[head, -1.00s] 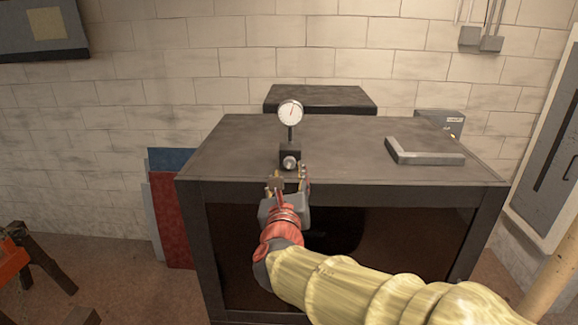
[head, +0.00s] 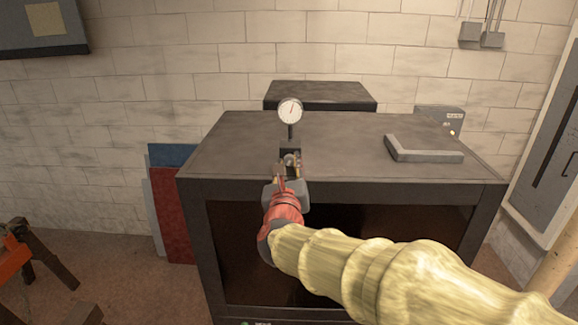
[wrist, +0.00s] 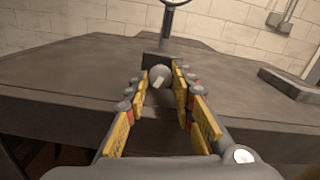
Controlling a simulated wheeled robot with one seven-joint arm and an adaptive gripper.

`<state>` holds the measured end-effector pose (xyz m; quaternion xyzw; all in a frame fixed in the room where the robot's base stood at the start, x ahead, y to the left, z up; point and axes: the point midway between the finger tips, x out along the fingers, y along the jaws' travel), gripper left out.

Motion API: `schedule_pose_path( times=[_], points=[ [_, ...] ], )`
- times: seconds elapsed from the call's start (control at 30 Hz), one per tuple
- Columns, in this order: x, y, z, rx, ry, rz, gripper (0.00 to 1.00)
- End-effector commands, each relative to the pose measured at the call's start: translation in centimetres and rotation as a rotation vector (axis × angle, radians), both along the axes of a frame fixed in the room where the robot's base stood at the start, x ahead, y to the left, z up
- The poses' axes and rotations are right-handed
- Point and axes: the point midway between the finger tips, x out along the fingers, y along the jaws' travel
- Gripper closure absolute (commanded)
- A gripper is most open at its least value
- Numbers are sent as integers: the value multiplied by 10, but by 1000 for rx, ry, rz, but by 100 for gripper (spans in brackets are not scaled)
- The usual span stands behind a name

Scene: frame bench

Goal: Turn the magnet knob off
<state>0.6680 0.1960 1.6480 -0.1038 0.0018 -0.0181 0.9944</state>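The magnet knob (wrist: 160,76) is a round grey knob with a light mark across it, on the front of a dark block. In the wrist view it sits between the far ends of my gripper's yellow finger pads. My gripper (wrist: 159,82) is open, with one finger on each side of the knob; I cannot tell whether the pads touch it. In the head view my gripper (head: 289,168) is in front of the dark magnet base (head: 290,148) and partly hides the knob. A dial gauge (head: 290,110) stands upright on a post above the base.
The base stands near the front edge of a dark bench (head: 230,160). A grey L-shaped square (head: 425,154) lies on the right of the top. A grey box (head: 440,119) is at the back right. The bench top left of the base is clear.

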Motion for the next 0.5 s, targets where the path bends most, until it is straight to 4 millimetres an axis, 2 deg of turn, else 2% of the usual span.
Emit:
schedule_pose_path(
  times=[0.4, 0.5],
  points=[
    [0, 0, 0, 0, 0, 0, 100],
    [0, 0, 0, -3, 0, 0, 100]
  ],
)
